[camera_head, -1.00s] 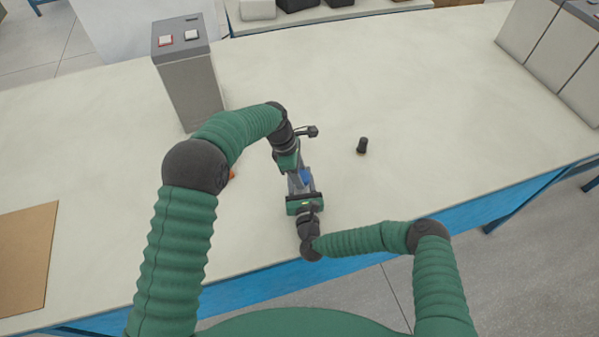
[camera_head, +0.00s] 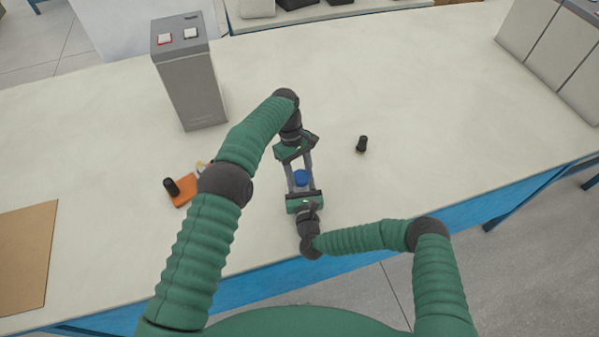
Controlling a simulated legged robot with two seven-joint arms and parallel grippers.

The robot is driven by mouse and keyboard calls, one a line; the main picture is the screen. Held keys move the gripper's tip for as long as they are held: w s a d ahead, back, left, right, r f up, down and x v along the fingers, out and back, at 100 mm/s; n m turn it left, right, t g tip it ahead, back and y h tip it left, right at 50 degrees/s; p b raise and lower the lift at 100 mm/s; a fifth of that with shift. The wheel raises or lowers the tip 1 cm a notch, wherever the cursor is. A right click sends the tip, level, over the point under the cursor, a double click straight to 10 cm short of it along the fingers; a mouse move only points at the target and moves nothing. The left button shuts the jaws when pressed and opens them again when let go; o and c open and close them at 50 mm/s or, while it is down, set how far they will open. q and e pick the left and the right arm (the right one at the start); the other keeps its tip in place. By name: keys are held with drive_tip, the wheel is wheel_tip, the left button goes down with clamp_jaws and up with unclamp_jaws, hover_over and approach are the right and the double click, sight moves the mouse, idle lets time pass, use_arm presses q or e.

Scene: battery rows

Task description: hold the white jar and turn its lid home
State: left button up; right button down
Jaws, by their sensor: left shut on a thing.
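The blue lid (camera_head: 301,178) shows between my two grippers, near the front of the table. The white jar cannot be made out; the lid and grippers hide whatever is under it. My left gripper (camera_head: 302,172) reaches in from behind, its grey fingers on both sides of the lid, and it is shut on the lid. My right gripper (camera_head: 302,187) faces it from the front, low beside the lid. Whether its fingers close on the jar is hidden.
A small black cylinder (camera_head: 362,144) stands to the right. An orange block (camera_head: 184,189) with a black knob lies left, partly behind my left arm. A grey box with two buttons (camera_head: 191,85) stands behind. A brown board (camera_head: 25,255) lies far left.

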use_arm(q)
drive_tip(key=o, duration=1.3)
drive_tip(key=shift+r, duration=2.3)
drive_tip(key=shift+c, duration=0.4)
